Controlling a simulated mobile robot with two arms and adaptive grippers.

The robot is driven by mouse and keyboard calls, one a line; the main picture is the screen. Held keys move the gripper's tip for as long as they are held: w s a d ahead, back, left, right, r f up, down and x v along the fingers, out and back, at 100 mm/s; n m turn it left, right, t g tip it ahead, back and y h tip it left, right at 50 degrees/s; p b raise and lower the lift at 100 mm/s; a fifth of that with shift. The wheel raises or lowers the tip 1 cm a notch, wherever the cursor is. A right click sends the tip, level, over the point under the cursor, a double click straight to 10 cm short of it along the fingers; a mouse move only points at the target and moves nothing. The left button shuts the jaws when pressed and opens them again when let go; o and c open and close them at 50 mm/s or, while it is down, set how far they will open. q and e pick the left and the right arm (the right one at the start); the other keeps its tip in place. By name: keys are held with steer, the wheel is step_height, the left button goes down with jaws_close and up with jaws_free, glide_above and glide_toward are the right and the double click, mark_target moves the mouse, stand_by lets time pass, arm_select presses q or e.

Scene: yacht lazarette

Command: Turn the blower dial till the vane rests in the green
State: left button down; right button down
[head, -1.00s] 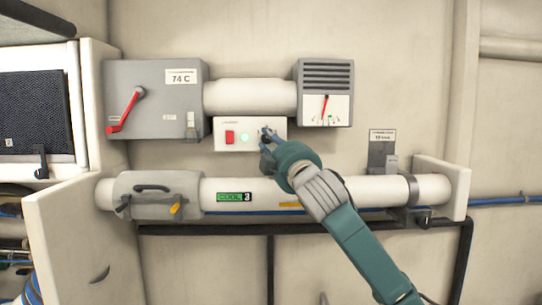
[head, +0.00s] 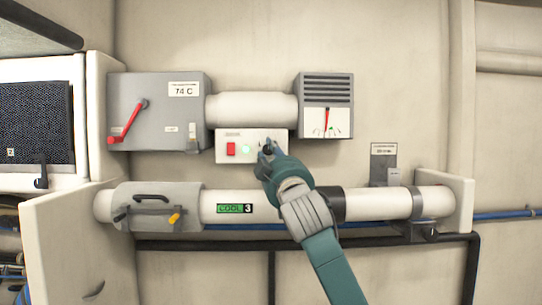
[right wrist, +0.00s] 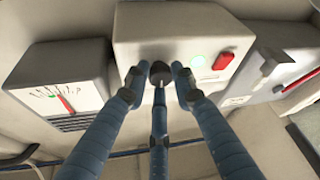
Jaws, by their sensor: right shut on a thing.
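The blower control box (head: 228,133) is a white panel on the wall with a red switch (head: 231,149) and a lit green lamp (head: 246,149). Its dark round dial (right wrist: 160,72) shows between my fingers in the right wrist view. My right gripper (head: 267,147) is shut on the dial, hiding most of it in the head view. The red vane (head: 327,119) hangs almost straight down on the white gauge face (head: 315,115) of the grey vent box. Small green marks show near its tip; whether it lies within them is too small to tell. My left gripper is out of view.
A grey box (head: 190,110) with a red lever and a "74 C" label stands left of the dial. A white pipe (head: 275,205) with a "COOL 3" label runs below, behind my right forearm. A grey bracket (head: 383,170) stands at right.

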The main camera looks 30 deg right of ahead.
steer(key=shift+w+f, duration=0.1)
steer(key=shift+f, duration=0.05)
steer(key=c, duration=1.5)
jaws_free()
steer(key=shift+a, duration=0.1)
steer(key=shift+o, duration=0.2)
steer(key=v, duration=1.2)
